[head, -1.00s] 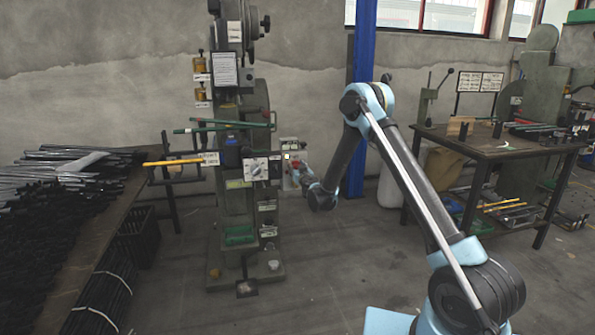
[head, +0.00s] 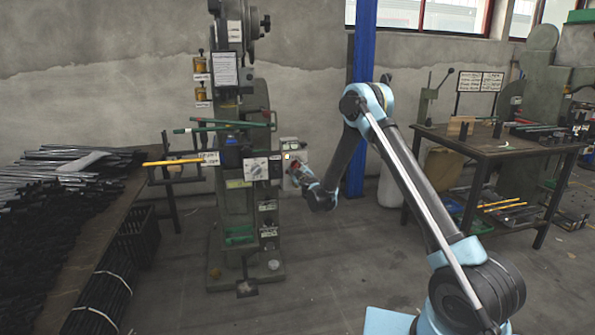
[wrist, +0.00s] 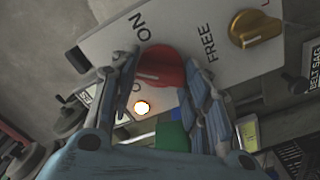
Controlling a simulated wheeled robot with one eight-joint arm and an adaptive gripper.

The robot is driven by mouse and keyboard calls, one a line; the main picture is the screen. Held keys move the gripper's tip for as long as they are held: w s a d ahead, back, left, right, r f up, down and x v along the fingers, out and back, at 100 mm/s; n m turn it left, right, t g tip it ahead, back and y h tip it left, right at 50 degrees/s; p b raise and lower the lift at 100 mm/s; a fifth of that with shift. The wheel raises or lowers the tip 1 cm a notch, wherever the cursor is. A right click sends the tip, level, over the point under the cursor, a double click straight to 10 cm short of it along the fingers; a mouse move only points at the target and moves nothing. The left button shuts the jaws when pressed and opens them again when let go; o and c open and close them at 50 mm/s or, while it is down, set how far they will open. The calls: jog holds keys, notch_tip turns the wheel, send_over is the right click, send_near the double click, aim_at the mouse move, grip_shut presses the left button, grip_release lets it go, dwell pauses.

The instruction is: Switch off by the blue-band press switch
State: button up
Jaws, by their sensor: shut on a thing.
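The switch is a red knob (wrist: 160,68) on a pale panel (wrist: 120,45) in the wrist view. "ON" is printed beside it, and a second label is partly hidden by a finger. A lamp (wrist: 141,108) next to the knob glows orange-white. My gripper (wrist: 161,75) has its fingers on both sides of the red knob, shut on it. In the head view my gripper (head: 301,174) is at the small switch panel (head: 290,144) on the right side of the green-grey press (head: 233,210). The knob's pointing direction is hard to read.
A gold knob (wrist: 255,28) labelled "FREE" sits close to my right finger. A white dial box (head: 256,169) is left of the switch panel. A table with bars (head: 97,240) stands left, a workbench (head: 475,148) right.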

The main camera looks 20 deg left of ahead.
jog(key=shift+s+a+f+n, duration=0.1)
jog(key=shift+n, duration=1.8)
jog(key=shift+s+f+n, duration=0.1)
jog(key=shift+n, duration=2.1)
jog(key=o, duration=1.1)
jog(key=shift+w, duration=0.15)
jog(key=shift+c, duration=0.2)
jog(key=v, duration=1.2)
